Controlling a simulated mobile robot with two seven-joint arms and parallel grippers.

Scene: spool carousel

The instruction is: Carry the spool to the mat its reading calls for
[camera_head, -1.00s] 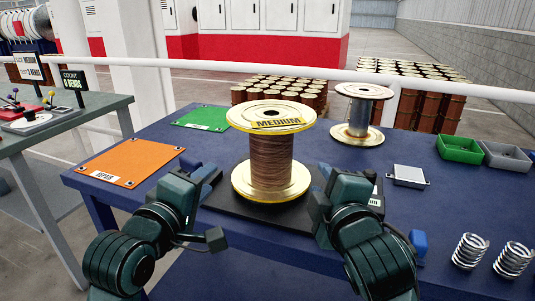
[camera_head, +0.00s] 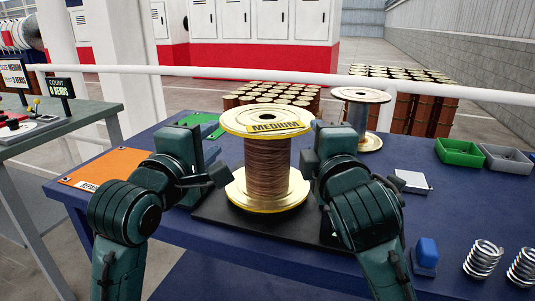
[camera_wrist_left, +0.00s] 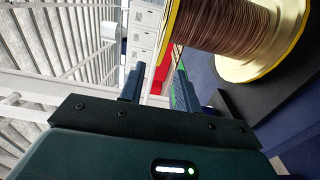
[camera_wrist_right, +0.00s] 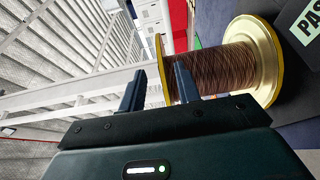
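The copper-wound spool (camera_head: 268,168) with gold flanges and a yellow MEDIUM tag stands upright on a black base (camera_head: 222,222) on the blue table. My left gripper (camera_head: 208,160) is at its left side and my right gripper (camera_head: 313,160) at its right. Both are open: the fingers are apart in the left wrist view (camera_wrist_left: 159,88) and right wrist view (camera_wrist_right: 160,88). The orange mat (camera_head: 112,164) and green mat (camera_head: 199,119) lie behind my left arm, partly hidden.
A green bin (camera_head: 463,150), grey bin (camera_head: 505,157), pale box (camera_head: 413,181), blue block (camera_head: 426,252) and metal coils (camera_head: 482,257) occupy the right side.

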